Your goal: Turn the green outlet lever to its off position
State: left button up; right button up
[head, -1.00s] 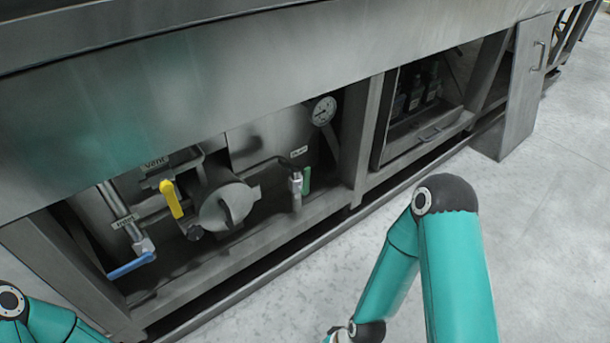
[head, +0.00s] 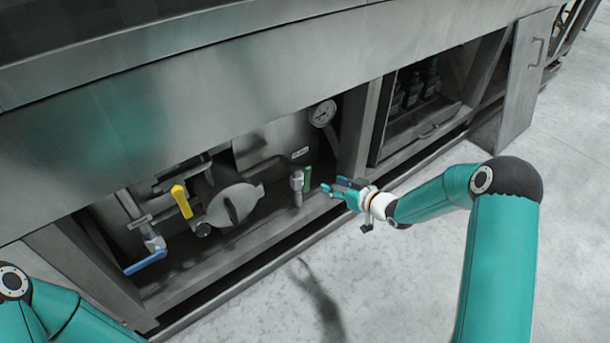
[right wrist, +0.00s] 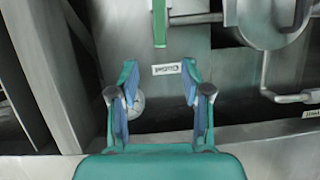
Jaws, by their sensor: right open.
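The green outlet lever (head: 307,178) hangs upright beside its metal valve (head: 297,184), below a small label, inside the open bay. In the right wrist view, which shows the label upside down, the green lever (right wrist: 160,24) is a vertical bar at the top, beyond the fingertips. My right gripper (head: 331,187) is just to the right of the lever in the head view, pointing into the bay. It is open and empty, and its fingers are spread in the right wrist view (right wrist: 160,75). My left gripper is out of view.
A yellow lever (head: 181,201), a blue lever (head: 146,262) and a round cap (head: 235,205) are left of the outlet valve. A gauge (head: 322,113) is above it. A frame post (head: 360,135) stands right of the bay. Floor in front is clear.

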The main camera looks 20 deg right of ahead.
aim_at(308, 175)
jog(key=b+x, duration=0.3)
jog(key=x, duration=1)
jog(key=shift+w+a+f, duration=0.15)
jog(key=shift+f, duration=0.05)
grip_shut()
